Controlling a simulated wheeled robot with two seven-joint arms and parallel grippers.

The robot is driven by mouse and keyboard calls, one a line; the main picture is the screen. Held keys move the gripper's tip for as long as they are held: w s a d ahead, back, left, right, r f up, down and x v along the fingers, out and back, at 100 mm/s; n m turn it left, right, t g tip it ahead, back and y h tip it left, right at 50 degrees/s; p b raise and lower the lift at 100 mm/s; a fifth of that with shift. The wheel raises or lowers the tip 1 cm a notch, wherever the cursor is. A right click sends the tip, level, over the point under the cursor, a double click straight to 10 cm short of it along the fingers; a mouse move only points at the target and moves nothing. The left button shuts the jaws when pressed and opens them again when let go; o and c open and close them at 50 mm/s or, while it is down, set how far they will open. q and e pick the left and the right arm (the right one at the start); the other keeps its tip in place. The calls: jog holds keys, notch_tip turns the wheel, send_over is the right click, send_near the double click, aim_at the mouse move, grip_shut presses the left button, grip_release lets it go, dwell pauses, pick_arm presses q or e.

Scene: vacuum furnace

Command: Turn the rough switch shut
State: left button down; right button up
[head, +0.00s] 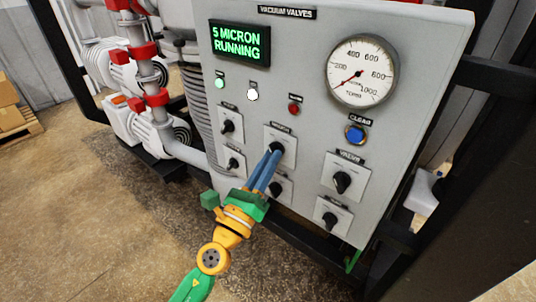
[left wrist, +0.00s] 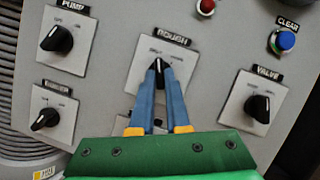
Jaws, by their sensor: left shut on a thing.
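The rough switch (head: 277,147) is a black knob on a square white plate in the middle of the grey control panel. In the left wrist view its plate (left wrist: 185,50) carries the label ROUGH, and the knob (left wrist: 160,66) shows between the blue fingertips. My left gripper (head: 273,158) reaches up from below, its two blue fingers closed on the knob from both sides. The fingers hide part of the knob, so its exact pointing direction is hard to tell. My right gripper is in neither view.
The pump switch (left wrist: 57,40) is left of the rough switch, and a valve switch (left wrist: 262,105) is at its right. Another switch (head: 278,188) lies just below, partly behind my gripper. The display (head: 240,43) reads "5 MICRON RUNNING". A gauge (head: 362,71) and blue clear button (head: 356,134) are upper right.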

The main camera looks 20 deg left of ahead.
pick_arm(q)
jog(key=shift+r+n+y+p, duration=0.3)
jog(key=shift+n+y, duration=0.3)
jog(key=shift+n, duration=0.2)
jog(key=c, duration=0.9)
grip_release()
jog(key=shift+f, duration=0.2)
jog(key=d+b+v, duration=0.1)
jog(key=b+v, duration=0.2)
jog(key=v, duration=0.4)
jog(key=shift+a, duration=0.45)
